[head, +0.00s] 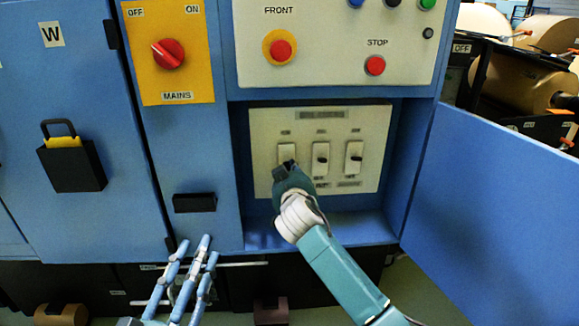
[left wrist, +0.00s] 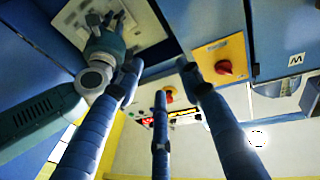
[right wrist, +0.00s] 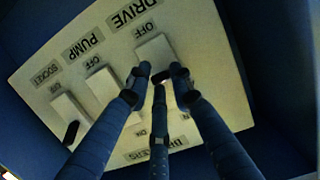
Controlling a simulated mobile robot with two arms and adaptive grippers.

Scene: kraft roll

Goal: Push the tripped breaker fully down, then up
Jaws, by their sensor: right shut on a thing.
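The breaker panel (head: 262,125) is a cream plate in a blue recess, with three white breakers in a row. My right gripper (head: 285,172) is at the left breaker (head: 287,152), covering its lower part. In the right wrist view this breaker (right wrist: 152,52) bears the label DRIVE, and my right gripper's fingertips (right wrist: 160,76) are closed together at its lever, which they mostly hide. The middle breaker (head: 321,160) and right breaker (head: 354,158) show dark levers. Which way the DRIVE lever stands cannot be told. My left gripper (head: 197,250) is low and left of the panel, fingers spread and empty.
The opened blue door (head: 490,210) stands to the right of the recess. Above are a red emergency button (head: 281,50), a STOP button (head: 375,65) and the yellow MAINS switch (head: 169,54). A black handle (head: 194,202) juts out left of the recess. Paper rolls (head: 530,85) lie at the right.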

